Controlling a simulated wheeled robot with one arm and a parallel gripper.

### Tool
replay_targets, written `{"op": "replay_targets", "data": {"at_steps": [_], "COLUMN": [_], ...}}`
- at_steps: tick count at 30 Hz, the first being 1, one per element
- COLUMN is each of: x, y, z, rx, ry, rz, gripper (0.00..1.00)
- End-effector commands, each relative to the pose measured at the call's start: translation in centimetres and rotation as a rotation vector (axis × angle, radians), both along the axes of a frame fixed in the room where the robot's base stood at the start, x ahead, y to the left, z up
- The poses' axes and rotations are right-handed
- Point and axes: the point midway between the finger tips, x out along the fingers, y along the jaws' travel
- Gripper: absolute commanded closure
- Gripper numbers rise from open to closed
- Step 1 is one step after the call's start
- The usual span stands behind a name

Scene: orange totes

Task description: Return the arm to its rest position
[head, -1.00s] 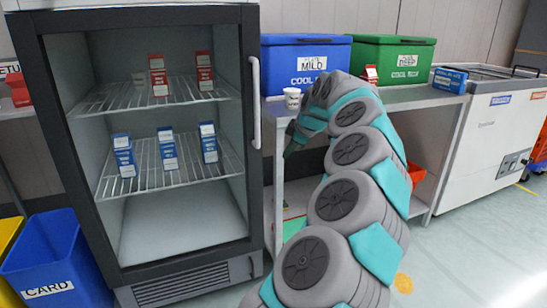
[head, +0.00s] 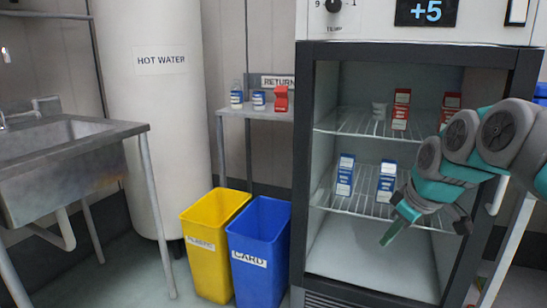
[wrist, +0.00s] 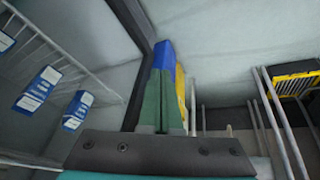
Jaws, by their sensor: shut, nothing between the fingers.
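My gripper (head: 388,238) hangs at the right in the head view, in front of the open fridge's lower part. Its green fingers point down and to the left. My grey and teal arm (head: 462,135) is bent and comes in from the right edge. In the wrist view the green fingers (wrist: 163,105) lie together, with nothing held between them. Part of the lower shelf is hidden behind the arm and gripper.
A return shelf (head: 255,112), water tank (head: 160,100) and sink (head: 70,150) are further left.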

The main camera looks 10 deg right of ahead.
Motion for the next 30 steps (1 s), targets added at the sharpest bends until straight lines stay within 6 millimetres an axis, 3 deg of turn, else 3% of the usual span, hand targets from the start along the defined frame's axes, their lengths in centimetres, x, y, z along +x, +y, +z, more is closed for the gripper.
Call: {"op": "replay_targets", "data": {"at_steps": [1, 3, 6, 10, 15, 18, 21, 30], "x": [-1.8, -4.6, -9.3, -16.0, -23.4, -26.1, -27.4, -27.7], "y": [3.1, 6.7, 10.5, 13.5, 14.6, 14.7, 14.6, 14.6], "z": [-1.0, -2.6, -5.3, -9.1, -12.9, -14.2, -14.9, -14.9], "rx": [0.004, 0.012, 0.009, -0.010, -0.041, -0.054, -0.059, -0.060], "ry": [0.051, 0.125, 0.235, 0.375, 0.509, 0.554, 0.576, 0.579], "rz": [0.000, -0.028, -0.096, -0.227, -0.419, -0.500, -0.545, -0.554], "gripper": [1.00, 1.00, 1.00, 1.00, 1.00, 1.00, 1.00, 1.00]}}
